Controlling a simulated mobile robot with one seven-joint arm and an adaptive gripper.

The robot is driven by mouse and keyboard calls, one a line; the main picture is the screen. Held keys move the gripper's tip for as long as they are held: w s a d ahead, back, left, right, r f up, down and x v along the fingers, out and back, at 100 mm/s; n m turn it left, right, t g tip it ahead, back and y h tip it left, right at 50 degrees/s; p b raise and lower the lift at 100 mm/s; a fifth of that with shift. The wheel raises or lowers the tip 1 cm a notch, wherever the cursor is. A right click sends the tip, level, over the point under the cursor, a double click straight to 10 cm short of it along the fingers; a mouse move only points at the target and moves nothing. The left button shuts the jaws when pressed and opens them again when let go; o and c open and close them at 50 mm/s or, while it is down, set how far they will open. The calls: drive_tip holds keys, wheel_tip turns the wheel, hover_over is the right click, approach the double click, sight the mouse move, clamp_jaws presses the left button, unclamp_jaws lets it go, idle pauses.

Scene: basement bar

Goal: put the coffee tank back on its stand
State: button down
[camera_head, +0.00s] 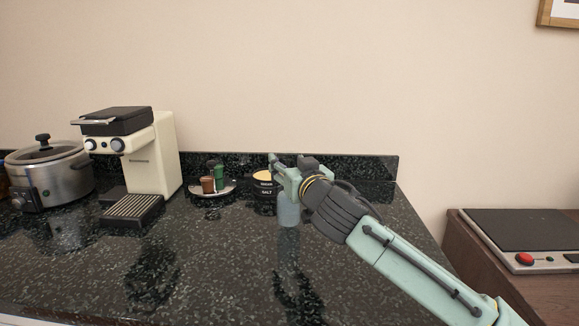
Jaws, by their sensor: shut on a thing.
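The coffee tank (288,211) looks like a small translucent bluish container. It is below my gripper (285,180), right of the picture's middle line of small items, over the dark counter. My gripper is shut on its upper part and hides that part. I cannot tell whether the tank's base touches the counter. A cream coffee machine (168,150) with a black top, knobs and a slatted drip tray (134,206) stands at the left, well apart from my gripper. I cannot tell which part is the tank's stand.
A steel slow cooker (48,178) stands at far left. A plate (226,189) with small brown and green items and a dark labelled tin (263,186) stand near the backsplash, the tin close behind my gripper. The speckled counter (200,260) is clear in front. A scale-like device (520,235) sits far right.

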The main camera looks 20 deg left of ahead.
drive_tip(key=shift+f, duration=0.65)
drive_tip(key=shift+f, duration=0.15)
drive_tip(key=c, duration=0.8)
unclamp_jaws()
drive_tip(key=shift+o, duration=0.2)
